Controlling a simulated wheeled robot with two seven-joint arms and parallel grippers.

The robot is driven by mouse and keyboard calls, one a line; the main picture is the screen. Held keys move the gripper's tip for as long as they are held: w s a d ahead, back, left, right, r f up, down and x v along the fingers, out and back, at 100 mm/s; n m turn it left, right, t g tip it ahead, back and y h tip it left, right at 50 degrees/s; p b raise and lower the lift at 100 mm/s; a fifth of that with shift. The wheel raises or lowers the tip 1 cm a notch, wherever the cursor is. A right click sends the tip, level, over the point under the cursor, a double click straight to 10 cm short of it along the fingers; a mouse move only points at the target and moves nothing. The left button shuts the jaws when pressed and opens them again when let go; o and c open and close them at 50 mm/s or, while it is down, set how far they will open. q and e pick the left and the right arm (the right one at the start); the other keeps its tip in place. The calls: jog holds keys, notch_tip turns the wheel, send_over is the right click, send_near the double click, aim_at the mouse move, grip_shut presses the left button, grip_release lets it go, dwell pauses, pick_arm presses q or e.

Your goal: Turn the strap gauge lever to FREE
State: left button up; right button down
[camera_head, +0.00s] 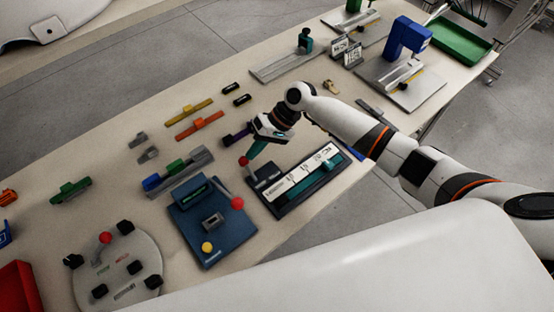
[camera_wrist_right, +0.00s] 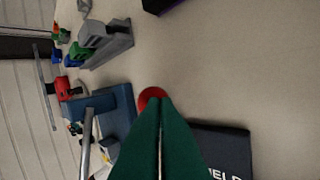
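The strap gauge appears to be the dark-based device with a white scale strip (camera_head: 300,179) and a teal slider. A red ball knob (camera_head: 243,161) stands at its left end. My right gripper (camera_head: 251,156) reaches down from above, with its green fingertips close beside this knob. In the right wrist view, the two green fingers (camera_wrist_right: 160,101) lie together with only a thin line between them. The red knob (camera_wrist_right: 149,95) shows just past their tips, partly hidden; I cannot tell whether they touch. Part of a dark plate (camera_wrist_right: 222,140) with cut-off white lettering shows below right. My left gripper is not in view.
A blue device (camera_head: 196,235) with a red-knobbed lever (camera_head: 237,203) and a yellow knob stands close to the left. A round plate (camera_head: 148,252) with several black knobs is farther left. Orange and yellow bars (camera_head: 188,112) lie behind. Open table surface lies between these groups.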

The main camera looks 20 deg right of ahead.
jog(key=shift+a, duration=0.35)
dwell(0.5)
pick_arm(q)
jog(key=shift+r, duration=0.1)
